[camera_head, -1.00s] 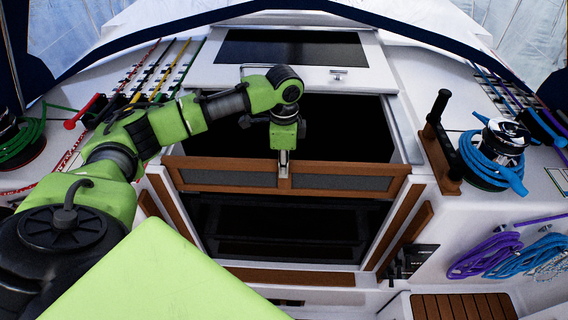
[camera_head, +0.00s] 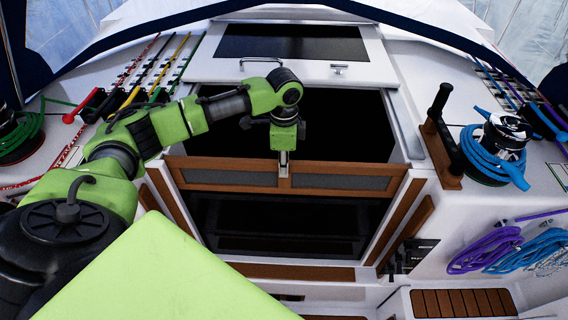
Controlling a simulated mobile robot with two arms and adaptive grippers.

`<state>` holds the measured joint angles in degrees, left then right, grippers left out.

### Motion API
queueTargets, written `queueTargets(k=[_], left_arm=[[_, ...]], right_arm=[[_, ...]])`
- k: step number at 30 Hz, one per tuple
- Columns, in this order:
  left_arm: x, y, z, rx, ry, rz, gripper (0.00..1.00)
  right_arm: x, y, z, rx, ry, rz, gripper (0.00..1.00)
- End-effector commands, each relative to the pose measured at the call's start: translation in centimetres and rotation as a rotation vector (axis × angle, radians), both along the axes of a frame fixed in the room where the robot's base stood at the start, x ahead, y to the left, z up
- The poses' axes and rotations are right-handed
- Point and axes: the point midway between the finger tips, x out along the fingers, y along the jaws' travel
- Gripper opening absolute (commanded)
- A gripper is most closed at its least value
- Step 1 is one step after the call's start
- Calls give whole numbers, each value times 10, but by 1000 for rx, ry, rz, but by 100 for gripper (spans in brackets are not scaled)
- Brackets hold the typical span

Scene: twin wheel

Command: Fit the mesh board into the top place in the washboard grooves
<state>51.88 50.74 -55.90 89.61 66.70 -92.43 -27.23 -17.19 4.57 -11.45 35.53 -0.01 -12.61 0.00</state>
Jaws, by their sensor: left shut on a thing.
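The mesh board (camera_head: 340,182) is a wooden-framed plank with two grey mesh panels. It lies across the dark companionway opening (camera_head: 285,222), roughly level, with its ends near the side grooves. The right wooden groove rail (camera_head: 401,217) and the left wooden groove rail (camera_head: 168,202) flank the opening. I cannot tell whether the board's ends sit in the grooves. My left gripper (camera_head: 284,157) is shut on the middle of the board's top edge, from above. My right gripper is not in view.
A white sliding hatch (camera_head: 376,68) with a dark window lies above the opening. A winch with blue rope (camera_head: 495,148) and a black handle on a wooden mount (camera_head: 440,140) stand at right. Coiled ropes (camera_head: 485,250) hang at lower right. Coloured lines run at left.

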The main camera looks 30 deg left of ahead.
Motion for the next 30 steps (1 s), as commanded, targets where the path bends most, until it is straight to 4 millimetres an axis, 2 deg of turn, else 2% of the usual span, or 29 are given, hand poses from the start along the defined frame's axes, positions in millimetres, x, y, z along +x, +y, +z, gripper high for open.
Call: queueTargets(k=[14, 15, 17, 26, 30], left_arm=[[1, 0, -10, -1, -2, 0, 0], [1, 0, -10, -2, -3, 0, 15], [1, 0, -10, -2, -3, 0, 31], [-1, 0, -12, 0, 1, 0, 32], [0, 0, -6, 0, 0, 0, 32]], right_arm=[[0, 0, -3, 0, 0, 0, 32], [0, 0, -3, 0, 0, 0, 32], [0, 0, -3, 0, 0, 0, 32], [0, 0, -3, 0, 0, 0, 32], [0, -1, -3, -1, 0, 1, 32]])
